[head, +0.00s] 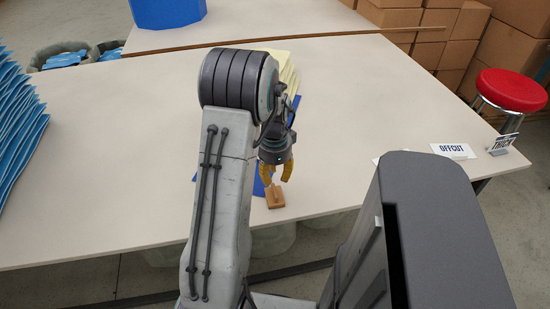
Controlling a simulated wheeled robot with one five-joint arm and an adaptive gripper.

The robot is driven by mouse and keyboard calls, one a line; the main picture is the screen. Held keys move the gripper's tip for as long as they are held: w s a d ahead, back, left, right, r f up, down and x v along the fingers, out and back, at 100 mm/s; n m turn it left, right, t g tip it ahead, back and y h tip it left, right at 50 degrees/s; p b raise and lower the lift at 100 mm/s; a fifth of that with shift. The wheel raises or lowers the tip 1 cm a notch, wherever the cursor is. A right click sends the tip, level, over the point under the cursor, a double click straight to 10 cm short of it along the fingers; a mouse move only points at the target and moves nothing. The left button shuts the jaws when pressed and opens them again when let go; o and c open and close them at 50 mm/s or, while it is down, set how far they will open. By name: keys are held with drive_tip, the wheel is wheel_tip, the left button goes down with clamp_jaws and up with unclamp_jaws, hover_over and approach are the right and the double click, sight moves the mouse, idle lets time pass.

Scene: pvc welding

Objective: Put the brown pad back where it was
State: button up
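The brown pad (275,201) is a small block with a short upright piece on top. It is near the front edge of the table, just below my gripper. My gripper (276,180) has yellow fingers that point down and stand apart, with a gap between them. It looks open and empty. The fingertips are just above the pad in the picture; I cannot tell whether they touch its upright piece. My arm hides part of the table behind it.
A blue sheet (259,189) and a pale yellow stack (289,72) are partly behind my arm. Blue sheets (18,125) are stacked at left. The table's right-middle is clear.

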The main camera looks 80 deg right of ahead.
wheel_tip(320, 180, up, 7)
drive_tip(key=w+a+r+n+t, duration=0.1)
drive_tip(key=w+a+r+n, duration=0.3)
drive_tip(key=w+a+n, duration=0.45)
drive_tip(key=w+a+r+n, duration=0.3)
drive_tip(key=w+a+n, duration=0.3)
drive_tip(key=w+a, duration=0.5)
drive_tip(key=a+n+t, duration=0.2)
drive_tip(key=a+n, duration=1.5)
drive_tip(key=a, duration=0.5)
drive_tip(key=shift+w+a+b, duration=0.2)
drive_tip(key=shift+w+b, duration=0.15)
drive_tip(key=shift+b, duration=0.1)
drive_tip(key=shift+r, duration=0.1)
wheel_tip(320, 180, up, 8)
drive_tip(key=p, duration=0.7)
